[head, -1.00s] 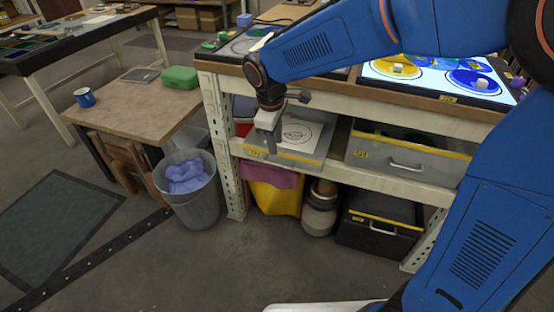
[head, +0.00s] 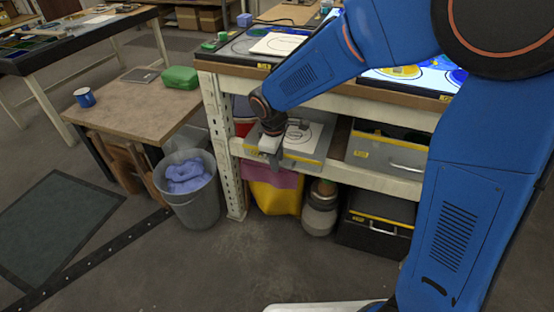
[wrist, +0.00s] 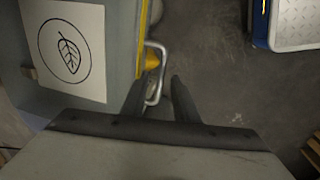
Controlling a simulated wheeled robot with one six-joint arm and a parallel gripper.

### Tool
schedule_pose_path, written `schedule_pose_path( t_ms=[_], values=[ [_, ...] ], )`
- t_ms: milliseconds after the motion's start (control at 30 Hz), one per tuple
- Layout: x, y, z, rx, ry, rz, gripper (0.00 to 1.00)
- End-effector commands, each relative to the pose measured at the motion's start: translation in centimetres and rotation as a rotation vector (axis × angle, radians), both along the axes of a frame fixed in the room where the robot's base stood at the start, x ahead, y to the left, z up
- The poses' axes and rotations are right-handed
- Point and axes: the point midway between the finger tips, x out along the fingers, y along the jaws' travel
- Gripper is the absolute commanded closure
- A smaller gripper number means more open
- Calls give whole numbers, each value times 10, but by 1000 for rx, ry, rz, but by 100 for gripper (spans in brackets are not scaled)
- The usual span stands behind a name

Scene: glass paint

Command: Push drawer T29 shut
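A grey drawer (head: 308,157) with a yellow-edged front stands out from the shelf below the bench top. It is probably T29, but its label is too small to read surely. A white sheet with a circled leaf drawing (wrist: 68,42) lies on it in the wrist view. Its metal handle (wrist: 163,58) shows between my fingertips there. My gripper (wrist: 158,85) points down at the drawer's front with its fingers apart, one on each side of the handle. In the head view my gripper (head: 273,160) covers part of the drawer front. I cannot tell whether it touches.
Another grey drawer (head: 385,155) sits to the right, with a black drawer (head: 372,230) below. A waste bin (head: 192,205) stands left of the shelf post. The floor in front is clear.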

Motion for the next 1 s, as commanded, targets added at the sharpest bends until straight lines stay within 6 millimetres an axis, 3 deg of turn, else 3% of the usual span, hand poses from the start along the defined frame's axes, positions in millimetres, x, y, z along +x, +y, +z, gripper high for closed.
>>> schedule_pose_path(
  t_ms=[33, 100, 367, 667, 933, 1000],
  values=[
    [0, 0, 0, 0, 0, 0, 84],
    [0, 0, 0, 0, 0, 0, 100],
    [3, -1, 0, 0, 0, -1, 100],
    [37, -14, 0, 1, 0, -2, 100],
    [38, -14, 1, 1, 0, 0, 100],
    [38, -14, 0, 1, 0, 0, 76]
  ],
)
